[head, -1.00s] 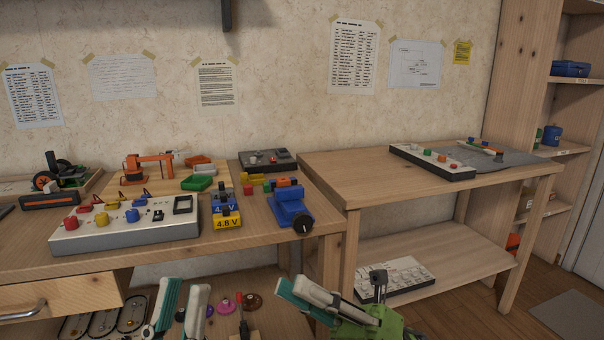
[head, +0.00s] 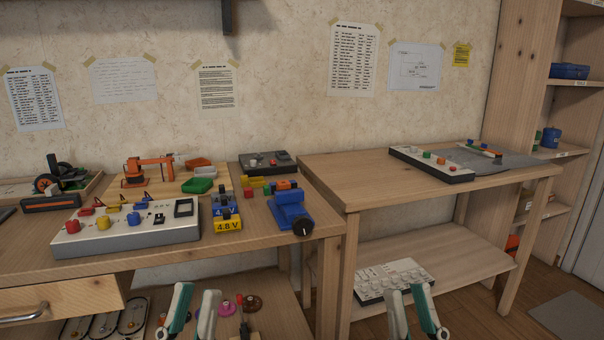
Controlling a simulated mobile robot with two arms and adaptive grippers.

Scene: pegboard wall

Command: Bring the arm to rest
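My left gripper (head: 192,312) is at the bottom of the head view, in front of the left workbench. Its two teal and white fingers stand apart, with nothing seen between them. My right gripper (head: 413,312) is at the bottom right of centre, in front of the lower shelf of the right table. Its fingers are spread too, and I see nothing held. Both arms are mostly below the picture edge.
The left workbench (head: 265,233) carries a control panel (head: 125,240), yellow and blue 4.8 V blocks (head: 228,222) and a blue device (head: 290,210). The right table (head: 350,185) holds another panel (head: 432,165) and has a wide bare top. A white board (head: 385,277) lies on its lower shelf.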

